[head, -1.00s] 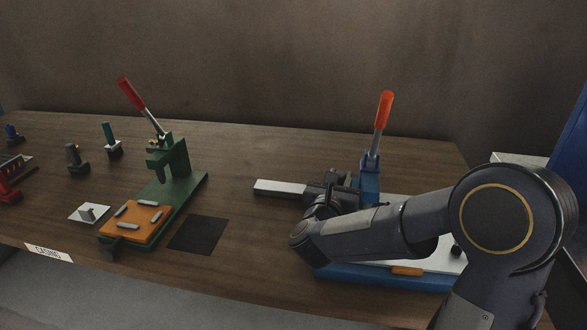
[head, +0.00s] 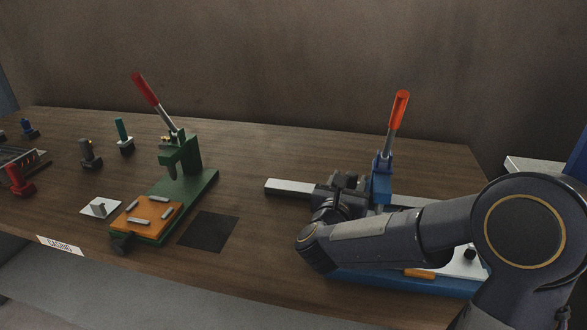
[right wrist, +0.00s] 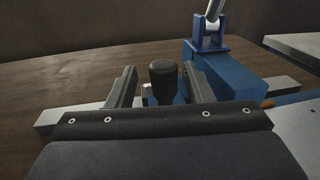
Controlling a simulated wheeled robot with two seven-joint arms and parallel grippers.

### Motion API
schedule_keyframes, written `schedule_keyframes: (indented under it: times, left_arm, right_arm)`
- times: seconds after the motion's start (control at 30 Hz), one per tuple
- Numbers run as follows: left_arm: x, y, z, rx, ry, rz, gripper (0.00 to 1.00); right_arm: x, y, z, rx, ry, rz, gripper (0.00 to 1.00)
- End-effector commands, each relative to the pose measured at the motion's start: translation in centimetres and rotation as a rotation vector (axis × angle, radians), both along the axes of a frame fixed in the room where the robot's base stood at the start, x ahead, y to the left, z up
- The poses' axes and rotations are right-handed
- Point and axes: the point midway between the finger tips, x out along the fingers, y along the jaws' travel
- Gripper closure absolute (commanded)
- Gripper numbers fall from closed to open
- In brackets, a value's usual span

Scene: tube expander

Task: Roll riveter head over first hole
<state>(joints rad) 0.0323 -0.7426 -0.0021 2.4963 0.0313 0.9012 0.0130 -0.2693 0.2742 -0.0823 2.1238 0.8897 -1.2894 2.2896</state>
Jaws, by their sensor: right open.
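The blue riveter (head: 383,180) with its orange-handled lever (head: 400,108) stands on the table at the right; the lever is upright and tilted slightly right. Its blue head arm also shows in the right wrist view (right wrist: 228,78). My right gripper (right wrist: 160,88) is open, with a dark knob (right wrist: 163,78) standing between its fingers; I cannot tell if they touch it. In the head view the right gripper (head: 345,190) is beside the riveter's left side, and my arm covers much of the riveter's base (head: 400,283). I cannot make out the first hole. My left gripper is not in view.
A green press (head: 187,165) with a red lever and an orange plate (head: 147,213) stands left of a black mat (head: 209,231). A pale bar (head: 288,187) extends left from the riveter. Several small tools are at the far left. The table between the two machines is mostly clear.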

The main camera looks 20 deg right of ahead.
Motion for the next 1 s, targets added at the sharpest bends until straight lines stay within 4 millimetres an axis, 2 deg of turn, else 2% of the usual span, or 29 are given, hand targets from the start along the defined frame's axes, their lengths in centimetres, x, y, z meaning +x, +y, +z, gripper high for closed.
schedule_keyframes:
  times: [0.63,1.0]
  left_arm:
    - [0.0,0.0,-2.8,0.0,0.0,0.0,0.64]
    - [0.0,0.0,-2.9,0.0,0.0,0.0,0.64]
  right_arm:
    - [-4.0,3.3,-0.1,0.0,-0.001,0.001,0.53]
    - [-4.4,3.6,0.0,0.0,0.0,-0.001,0.53]
